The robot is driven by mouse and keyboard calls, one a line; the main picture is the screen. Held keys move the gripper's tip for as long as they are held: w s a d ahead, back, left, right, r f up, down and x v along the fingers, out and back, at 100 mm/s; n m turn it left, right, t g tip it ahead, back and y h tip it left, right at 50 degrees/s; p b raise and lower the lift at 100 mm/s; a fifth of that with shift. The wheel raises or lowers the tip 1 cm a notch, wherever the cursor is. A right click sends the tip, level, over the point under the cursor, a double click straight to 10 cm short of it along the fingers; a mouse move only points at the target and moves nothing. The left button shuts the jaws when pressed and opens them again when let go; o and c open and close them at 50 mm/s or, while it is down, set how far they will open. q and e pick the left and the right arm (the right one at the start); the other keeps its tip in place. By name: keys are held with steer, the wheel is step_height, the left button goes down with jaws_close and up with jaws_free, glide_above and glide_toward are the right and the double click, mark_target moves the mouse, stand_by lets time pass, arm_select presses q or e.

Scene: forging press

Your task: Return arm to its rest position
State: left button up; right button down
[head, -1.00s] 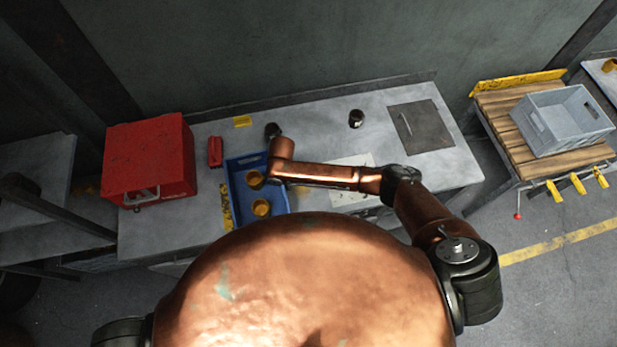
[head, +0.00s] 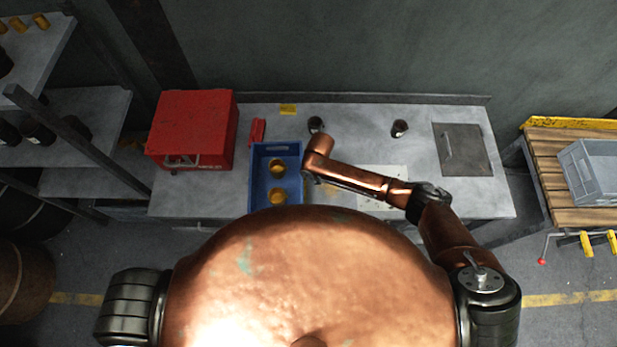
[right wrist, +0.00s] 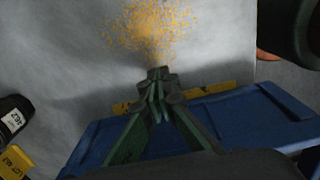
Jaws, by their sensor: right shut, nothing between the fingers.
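My right arm reaches from the right over the workbench (head: 360,118), bent at the elbow. My right gripper (head: 309,180) hangs at the arm's end by the right edge of the blue tray (head: 256,180), partly hidden under the wrist. In the right wrist view its fingers (right wrist: 158,76) are together and empty, in front of the tray's wall (right wrist: 240,120). Two brass-coloured round pieces, one at the back (head: 277,168) and one nearer (head: 277,197), are in the tray. My left arm shows only at the shoulder; its gripper is out of view.
Two dark cylinders (head: 316,125) (head: 399,128) stand along the back. A grey plate (head: 462,150) lies at right. Shelves (head: 80,120) are at left, a grey crate (head: 597,170) at far right.

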step_height(320, 180, up, 10)
steer(key=b, duration=0.1)
steer(key=shift+b, duration=0.4)
steer(key=shift+a, duration=0.15)
